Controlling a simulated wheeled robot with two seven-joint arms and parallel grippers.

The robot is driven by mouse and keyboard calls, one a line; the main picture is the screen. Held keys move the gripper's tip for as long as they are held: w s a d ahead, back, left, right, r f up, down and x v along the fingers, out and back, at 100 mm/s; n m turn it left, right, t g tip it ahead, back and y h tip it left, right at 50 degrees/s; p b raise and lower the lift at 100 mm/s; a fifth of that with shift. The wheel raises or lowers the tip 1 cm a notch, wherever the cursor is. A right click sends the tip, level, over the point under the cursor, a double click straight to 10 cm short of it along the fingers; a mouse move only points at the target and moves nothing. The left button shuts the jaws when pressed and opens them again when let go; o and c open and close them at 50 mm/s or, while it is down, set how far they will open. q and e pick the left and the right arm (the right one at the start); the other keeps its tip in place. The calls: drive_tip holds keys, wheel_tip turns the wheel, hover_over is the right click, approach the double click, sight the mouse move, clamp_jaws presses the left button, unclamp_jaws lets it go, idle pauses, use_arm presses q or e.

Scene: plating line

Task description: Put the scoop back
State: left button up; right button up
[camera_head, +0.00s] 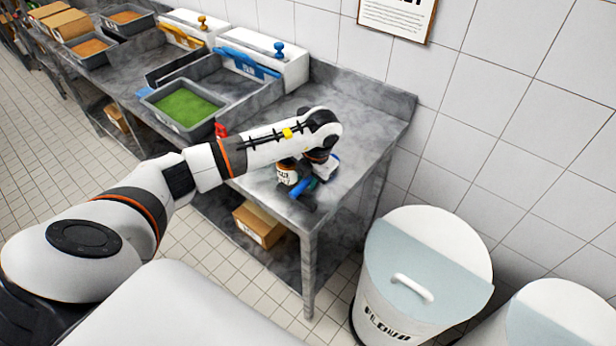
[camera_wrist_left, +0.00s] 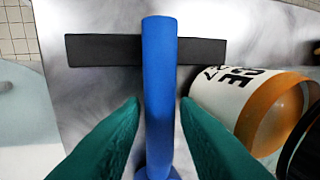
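The scoop's bowl cannot be made out. My right gripper is not in view.
A labelled white-and-orange jar (camera_head: 286,174) stands close beside the gripper. A grey tray of green food (camera_head: 187,105) sits further left on the table (camera_head: 372,122). White dispensers (camera_head: 262,55) line the wall. A white bin (camera_head: 428,270) stands right of the table.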

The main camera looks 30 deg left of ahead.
use_arm(q)
drive_tip(key=shift+r, duration=0.2)
drive_tip(key=shift+d+r, duration=0.1)
drive_tip(key=shift+r, duration=0.25)
drive_tip(key=b+v, duration=0.3)
drive_tip(key=v, duration=0.8)
